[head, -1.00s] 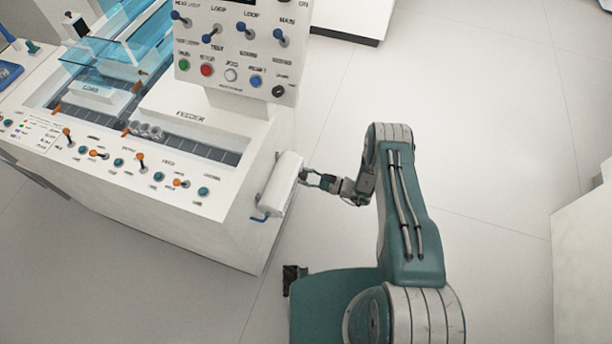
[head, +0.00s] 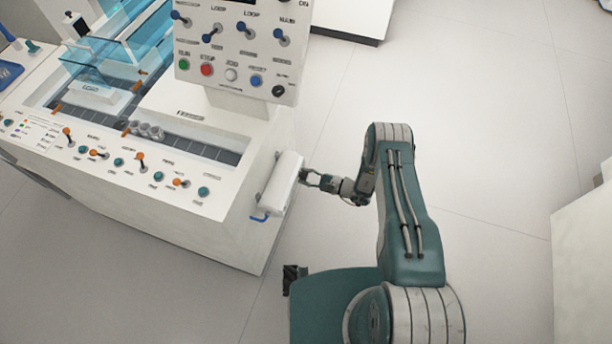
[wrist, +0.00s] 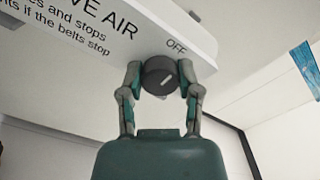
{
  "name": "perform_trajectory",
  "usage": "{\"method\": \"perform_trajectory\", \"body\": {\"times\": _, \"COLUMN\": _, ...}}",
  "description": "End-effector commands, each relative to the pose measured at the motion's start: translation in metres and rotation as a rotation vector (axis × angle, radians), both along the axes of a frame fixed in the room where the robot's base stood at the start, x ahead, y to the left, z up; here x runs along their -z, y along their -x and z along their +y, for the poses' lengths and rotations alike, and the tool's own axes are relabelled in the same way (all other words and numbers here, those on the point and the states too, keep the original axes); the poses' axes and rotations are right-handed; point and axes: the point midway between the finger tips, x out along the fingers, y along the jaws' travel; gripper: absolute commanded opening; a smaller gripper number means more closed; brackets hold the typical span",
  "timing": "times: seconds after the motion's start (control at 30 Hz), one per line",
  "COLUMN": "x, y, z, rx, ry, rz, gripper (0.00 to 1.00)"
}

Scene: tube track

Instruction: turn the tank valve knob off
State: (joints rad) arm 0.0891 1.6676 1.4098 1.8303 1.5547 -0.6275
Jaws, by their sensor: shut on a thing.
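The valve knob (wrist: 158,77) is a round dark grey knob with a pale pointer line, under a white panel (wrist: 185,25) in the wrist view. Its line slants up to the right, roughly toward the printed word OFF. My gripper (wrist: 160,74) is shut on the knob, one fingertip on each side. In the head view my gripper (head: 310,178) reaches the right end of the machine, beside the white rounded tank (head: 280,184). The knob cannot be made out there.
The white machine (head: 215,215) carries several small levers and buttons along its front. A control panel (head: 240,60) stands above it. A blue handle (head: 258,218) sticks out below the tank. The floor (head: 480,120) to the right is clear up to a white cabinet (head: 585,240).

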Motion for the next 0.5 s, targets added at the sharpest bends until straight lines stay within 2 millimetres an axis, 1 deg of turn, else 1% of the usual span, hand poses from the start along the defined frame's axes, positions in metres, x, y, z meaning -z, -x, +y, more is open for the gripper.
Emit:
{"method": "perform_trajectory", "body": {"times": 0.1, "x": 0.0019, "y": 0.0003, "z": -0.0002, "rx": 0.002, "ry": 0.005, "rz": 0.004, "gripper": 0.0}}
{"method": "perform_trajectory", "body": {"times": 0.13, "x": 0.0019, "y": 0.0003, "z": -0.0002, "rx": 0.002, "ry": 0.005, "rz": 0.004, "gripper": 0.58}}
{"method": "perform_trajectory", "body": {"times": 0.17, "x": 0.0018, "y": 0.0004, "z": -0.0002, "rx": 0.002, "ry": 0.004, "rz": 0.004, "gripper": 0.71}}
{"method": "perform_trajectory", "body": {"times": 0.2, "x": 0.0017, "y": 0.0004, "z": -0.0002, "rx": 0.002, "ry": 0.004, "rz": 0.004, "gripper": 0.79}}
{"method": "perform_trajectory", "body": {"times": 0.5, "x": 0.0003, "y": 0.0007, "z": 0.0, "rx": 0.0, "ry": 0.001, "rz": 0.001, "gripper": 0.79}}
